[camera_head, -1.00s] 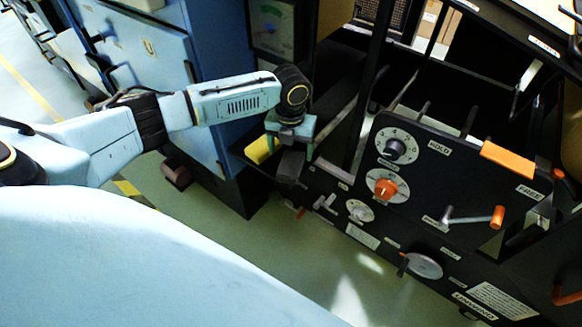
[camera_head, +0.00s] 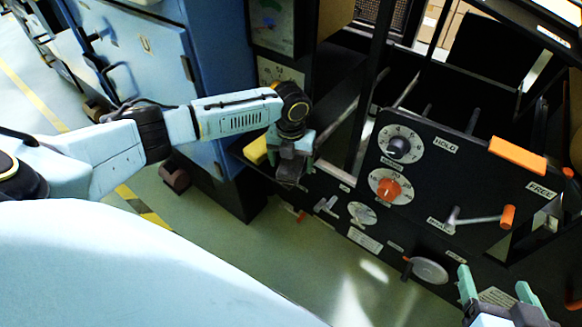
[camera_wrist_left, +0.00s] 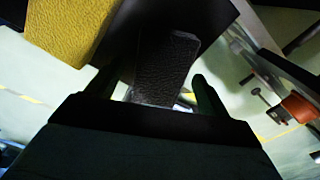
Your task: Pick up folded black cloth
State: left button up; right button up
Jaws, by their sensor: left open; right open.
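The folded black cloth (camera_wrist_left: 165,62) is a dark, textured block in the left wrist view. It overhangs the edge of a dark shelf. My left gripper (camera_wrist_left: 153,82) is open, with one finger on each side of the cloth's near end; I cannot tell whether they touch it. In the head view the left gripper (camera_head: 289,152) is at the cloth (camera_head: 290,171), which it partly covers. My right gripper (camera_head: 497,287) is open and empty at the lower right, in front of the machine panel.
A yellow block (camera_head: 257,150) lies just left of the cloth; it also shows in the left wrist view (camera_wrist_left: 68,32). The black machine panel (camera_head: 440,190) with knobs and levers stands to the right. A blue cabinet (camera_head: 140,65) stands behind my left arm. The floor below is clear.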

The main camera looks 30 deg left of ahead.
pick_arm(q)
jog(key=c, duration=1.1)
jog(key=shift+c, duration=0.2)
